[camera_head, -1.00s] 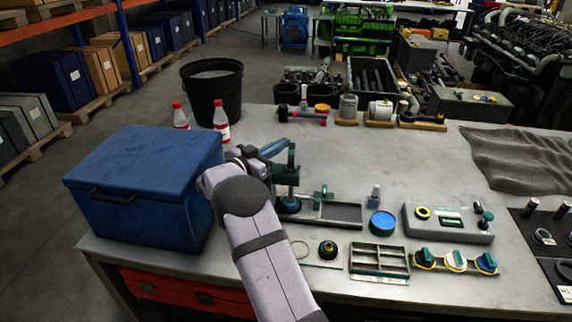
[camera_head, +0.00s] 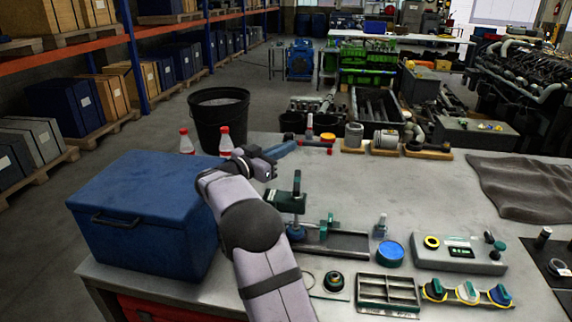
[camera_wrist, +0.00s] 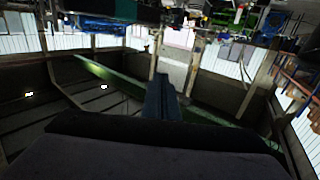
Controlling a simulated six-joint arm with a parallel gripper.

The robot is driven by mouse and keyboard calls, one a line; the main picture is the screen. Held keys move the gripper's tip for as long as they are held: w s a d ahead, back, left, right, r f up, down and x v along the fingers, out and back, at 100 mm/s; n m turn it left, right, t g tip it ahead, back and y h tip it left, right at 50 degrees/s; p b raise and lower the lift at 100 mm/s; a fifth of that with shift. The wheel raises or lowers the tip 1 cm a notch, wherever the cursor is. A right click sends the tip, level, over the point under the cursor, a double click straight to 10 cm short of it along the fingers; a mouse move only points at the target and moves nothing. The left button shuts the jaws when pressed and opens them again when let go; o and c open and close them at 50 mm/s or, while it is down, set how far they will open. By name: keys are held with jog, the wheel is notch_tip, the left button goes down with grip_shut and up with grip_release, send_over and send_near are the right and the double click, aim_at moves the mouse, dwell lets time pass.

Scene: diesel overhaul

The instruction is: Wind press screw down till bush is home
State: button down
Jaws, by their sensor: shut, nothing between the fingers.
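The small green press (camera_head: 284,203) stands on the bench beside my arm, with a short dark green upright at its top. A blue round part (camera_head: 295,232) sits low under the press head, partly hidden by my arm. I cannot tell the screw from the press head, or how far the bush is in. My gripper (camera_head: 287,148) is above and behind the press, apart from it, with its blue fingers pointing right. In the wrist view the closed dark fingers (camera_wrist: 161,98) hold nothing, and the press is not visible there.
A blue chest (camera_head: 140,225) is left of my arm, with red-capped bottles (camera_head: 226,140) behind. Right of the press are a long tray (camera_head: 345,243), a blue round tin (camera_head: 390,253), a grey control box (camera_head: 460,256) and a divided tray (camera_head: 388,291).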

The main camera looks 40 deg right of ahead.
aim_at(297, 179)
jog(key=shift+r, duration=0.9)
jog(key=c, duration=1.7)
grip_release()
jog(key=shift+r, duration=0.1)
jog(key=shift+s+d+r+t+h+b, duration=0.25)
jog(key=shift+s+d+t+h+b, duration=0.05)
jog(key=shift+s+d+t, duration=0.15)
jog(key=s+n+t, duration=0.1)
jog(key=s+n+t+b, duration=0.1)
jog(key=t, duration=0.1)
jog(key=s+n+t, duration=0.1)
jog(key=shift+s+d+f+t, duration=0.25)
jog(key=shift+d+f+t, duration=0.05)
jog(key=shift+d+t, duration=0.1)
jog(key=s+a+f+n+t+y, duration=0.1)
jog(key=s+a+f+y, duration=0.1)
jog(key=f, duration=0.1)
jog(key=s+a+f+n+t+y+b, duration=0.1)
jog(key=s+a+f+n+t+y, duration=0.1)
jog(key=f, duration=0.1)
jog(key=s+a+f+n+t+y+b, duration=0.1)
jog(key=s+a+f+n+t+y, duration=0.1)
jog(key=f, duration=0.2)
jog(key=shift+s+a+y, duration=0.15)
jog(key=shift+s+y, duration=0.25)
jog(key=shift+p+x, duration=1.35)
jog(key=shift+x, duration=2.35)
jog(key=shift+c, duration=0.3)
grip_shut()
